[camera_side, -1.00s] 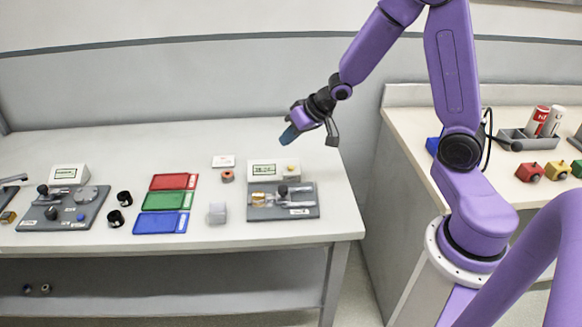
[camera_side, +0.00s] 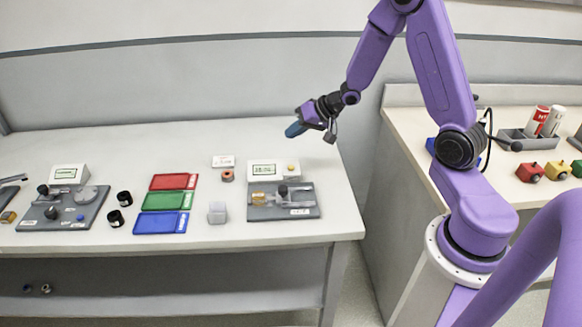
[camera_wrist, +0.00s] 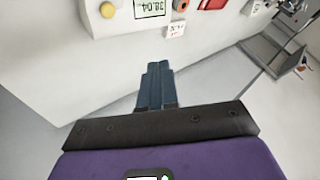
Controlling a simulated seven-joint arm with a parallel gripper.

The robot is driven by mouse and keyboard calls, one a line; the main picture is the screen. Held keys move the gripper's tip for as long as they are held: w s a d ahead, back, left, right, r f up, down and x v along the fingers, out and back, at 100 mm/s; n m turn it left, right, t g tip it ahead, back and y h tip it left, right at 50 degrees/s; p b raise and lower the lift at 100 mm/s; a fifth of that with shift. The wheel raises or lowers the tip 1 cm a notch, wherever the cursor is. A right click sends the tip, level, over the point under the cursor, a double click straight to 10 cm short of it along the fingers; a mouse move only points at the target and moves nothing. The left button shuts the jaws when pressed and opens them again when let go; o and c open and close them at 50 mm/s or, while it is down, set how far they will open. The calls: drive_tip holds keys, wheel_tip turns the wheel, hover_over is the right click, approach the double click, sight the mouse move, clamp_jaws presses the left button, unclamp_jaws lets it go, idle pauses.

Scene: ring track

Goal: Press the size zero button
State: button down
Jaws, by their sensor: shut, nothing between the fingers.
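A yellow button (camera_side: 291,167) sits on the white readout box (camera_side: 262,169) of the right-hand station. The box also shows a lit green display. In the wrist view the yellow button (camera_wrist: 107,10) is at the top left, beside the display (camera_wrist: 150,8), which seems to read 38.04. I cannot read a label on the button. My gripper (camera_side: 293,130) is shut and empty, with blue fingers, above the bench and up-picture of the box. In the wrist view my fingers (camera_wrist: 157,84) are together, apart from the button.
The station's grey base (camera_side: 308,202) carries a clamp-like device. A small card (camera_side: 223,161) and an orange-topped ring (camera_side: 227,175) stand left of the box. Red (camera_side: 174,182), green and blue trays lie farther left, near a grey cube (camera_side: 217,212). A second station (camera_side: 62,208) is at far left.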

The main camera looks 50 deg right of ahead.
sight(294, 167)
drive_tip(key=shift+f, duration=4.25)
drive_tip(key=shift+f, duration=0.15)
drive_tip(key=shift+f, duration=0.3)
drive_tip(key=shift+f, duration=0.5)
drive_tip(key=shift+r, duration=0.95)
drive_tip(key=shift+r, duration=2.5)
